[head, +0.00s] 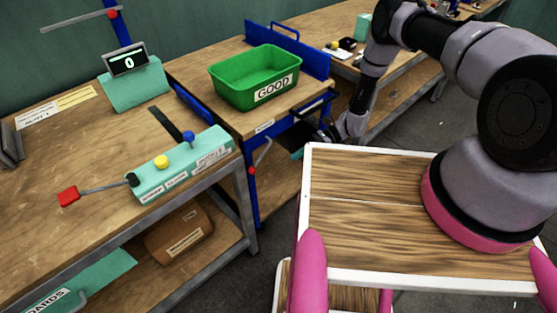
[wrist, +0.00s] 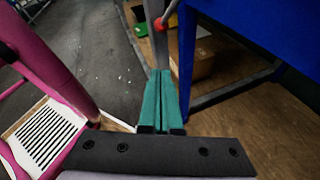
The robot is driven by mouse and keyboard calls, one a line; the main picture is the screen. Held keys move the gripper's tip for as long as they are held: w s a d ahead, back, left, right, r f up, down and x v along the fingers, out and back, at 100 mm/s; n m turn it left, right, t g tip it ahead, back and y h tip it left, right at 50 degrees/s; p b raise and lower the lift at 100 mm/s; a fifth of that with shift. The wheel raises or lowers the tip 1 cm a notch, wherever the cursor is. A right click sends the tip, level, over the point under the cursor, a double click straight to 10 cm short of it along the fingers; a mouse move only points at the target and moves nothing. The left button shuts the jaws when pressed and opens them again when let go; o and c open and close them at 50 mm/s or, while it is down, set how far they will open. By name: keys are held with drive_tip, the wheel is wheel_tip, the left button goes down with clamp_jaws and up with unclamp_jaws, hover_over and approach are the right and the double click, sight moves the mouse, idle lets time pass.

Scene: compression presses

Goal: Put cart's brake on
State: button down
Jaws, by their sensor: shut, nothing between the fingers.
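The blue cart (head: 254,190) stands between the workbench and my base, with a green bin on its wooden top. Its brake lever is a thin grey rod with a red ball (head: 251,170) at its lower end, on the cart's near side. In the wrist view, the red ball (wrist: 160,23) shows beyond my fingertips, near the top edge, beside the blue cart frame (wrist: 225,50). My gripper (wrist: 160,72) has teal fingers pressed together, empty and apart from the ball. In the head view, its teal fingers (head: 297,154) show only partly, right of the lever.
The green bin (head: 252,92) is labelled GOOD. Left is a workbench (head: 60,160) with a teal control box (head: 180,165) and a red-knobbed lever (head: 68,197). My arm reaches down between the cart and my wooden-topped base. Grey floor is open behind, toward another bench.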

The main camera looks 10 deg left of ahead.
drive_tip(key=a+r+x, duration=0.1)
drive_tip(key=r+x, duration=0.1)
drive_tip(key=x, duration=1)
drive_tip(key=shift+r, duration=0.35)
drive_tip(key=shift+s+a+r, duration=0.45)
drive_tip(key=shift+s+r, duration=0.05)
